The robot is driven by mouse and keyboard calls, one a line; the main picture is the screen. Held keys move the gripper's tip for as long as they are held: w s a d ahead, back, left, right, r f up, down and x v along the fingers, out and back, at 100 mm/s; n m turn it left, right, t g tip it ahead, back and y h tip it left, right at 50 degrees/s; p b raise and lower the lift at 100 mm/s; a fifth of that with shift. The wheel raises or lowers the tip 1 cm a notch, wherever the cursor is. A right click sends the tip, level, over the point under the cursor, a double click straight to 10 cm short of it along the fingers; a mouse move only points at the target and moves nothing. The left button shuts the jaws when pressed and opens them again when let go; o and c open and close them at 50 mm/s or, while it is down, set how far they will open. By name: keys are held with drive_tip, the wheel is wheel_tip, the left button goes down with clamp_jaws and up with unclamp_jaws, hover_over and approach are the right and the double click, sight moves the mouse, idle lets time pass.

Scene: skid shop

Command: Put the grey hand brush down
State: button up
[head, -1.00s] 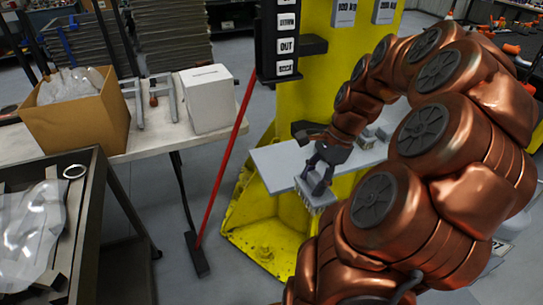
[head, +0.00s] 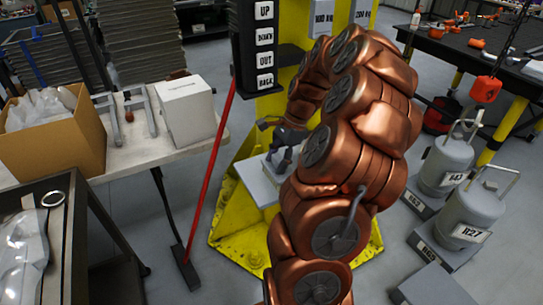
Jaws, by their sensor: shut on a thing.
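My gripper (head: 281,158) is seen from behind and above, over the grey shelf (head: 255,184) on the yellow machine. It is shut on the grey hand brush (head: 278,175), of which only a small light-grey part shows below the fingers. My copper-coloured arm covers the right part of the shelf and probably some of the brush. I cannot tell whether the brush touches the shelf.
A black panel with white labels (head: 264,40) stands behind the gripper. A red-handled broom (head: 208,170) leans left of the shelf. A pale table (head: 140,150) holds a cardboard box (head: 75,147) and a white box (head: 187,112). Grey canisters (head: 446,164) stand right.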

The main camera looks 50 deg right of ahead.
sight(272, 159)
drive_tip(key=w, duration=0.1)
drive_tip(key=w+d+p, duration=0.1)
drive_tip(key=w, duration=0.1)
drive_tip(key=w+d, duration=0.1)
drive_tip(key=shift+w+d+f, duration=0.25)
drive_tip(key=shift+w, duration=0.05)
drive_tip(key=shift+f+p, duration=1.15)
drive_tip(key=shift+f, duration=0.6)
drive_tip(key=shift+f, duration=0.2)
drive_tip(key=o, duration=1.1)
drive_tip(key=shift+r, duration=0.1)
